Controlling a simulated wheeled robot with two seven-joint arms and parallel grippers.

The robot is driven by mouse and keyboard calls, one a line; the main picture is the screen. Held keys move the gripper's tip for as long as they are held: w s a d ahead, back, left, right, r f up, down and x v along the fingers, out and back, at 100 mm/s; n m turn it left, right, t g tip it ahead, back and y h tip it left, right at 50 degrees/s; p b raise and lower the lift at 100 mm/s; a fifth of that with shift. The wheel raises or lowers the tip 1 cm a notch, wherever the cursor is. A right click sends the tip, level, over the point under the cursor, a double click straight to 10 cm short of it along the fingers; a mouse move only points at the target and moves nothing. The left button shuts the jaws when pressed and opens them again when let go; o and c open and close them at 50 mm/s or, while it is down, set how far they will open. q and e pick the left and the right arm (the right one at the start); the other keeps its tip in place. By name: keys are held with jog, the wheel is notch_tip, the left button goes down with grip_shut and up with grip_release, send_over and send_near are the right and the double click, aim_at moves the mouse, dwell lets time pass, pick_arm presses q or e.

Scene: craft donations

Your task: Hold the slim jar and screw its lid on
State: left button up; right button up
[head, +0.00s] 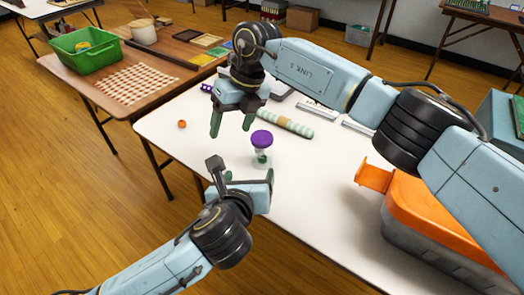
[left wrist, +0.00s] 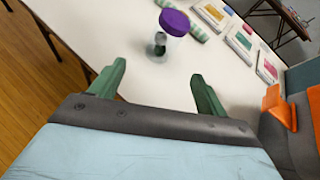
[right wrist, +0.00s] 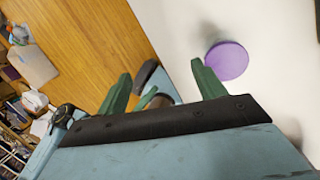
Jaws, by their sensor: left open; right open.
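The slim jar (head: 261,158) is clear with something dark green inside and stands upright on the white table (head: 180,140). Its purple lid (head: 262,138) sits on top; whether it is threaded tight I cannot tell. The jar also shows beyond my fingers in the left wrist view (left wrist: 158,46). My left gripper (head: 242,172) is open and empty, just short of the jar on its near side. My right gripper (head: 232,125) is open and empty, up and left of the lid. In the right wrist view the lid (right wrist: 226,60) lies right of the fingers and the jar is hidden.
A pale green striped roll (head: 285,122) lies behind the jar. A small orange ball (head: 182,124) is at the table's left. A grey box with an orange lid (head: 430,215) is at the right. A green basket (head: 85,50) stands on another table.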

aim_at(260, 153)
jog(key=w+d+h, duration=0.1)
jog(key=d, duration=0.1)
jog(key=w+d+r+h, duration=0.1)
jog(key=d, duration=0.1)
jog(key=w+d+r+m+h, duration=0.1)
jog(key=d, duration=0.1)
jog(key=shift+w+d+r+t+h, duration=0.25)
jog(key=shift+w+d+t+h, duration=0.05)
jog(key=shift+d, duration=0.05)
pick_arm(q)
jog(key=shift+w+d+r+m+t, duration=0.1)
jog(key=shift+w+d+m+t, duration=0.1)
jog(key=shift+w+m, duration=0.3)
jog(key=shift+w+d+m+t, duration=0.1)
jog(key=shift+w+d+m, duration=0.1)
jog(key=shift+m, duration=0.5)
pick_arm(e)
jog(key=shift+s, duration=0.1)
pick_arm(q)
jog(key=x, duration=1.3)
jog(key=shift+w+d, duration=0.15)
jog(key=shift+d, duration=0.05)
jog(key=shift+c, duration=0.3)
grip_shut()
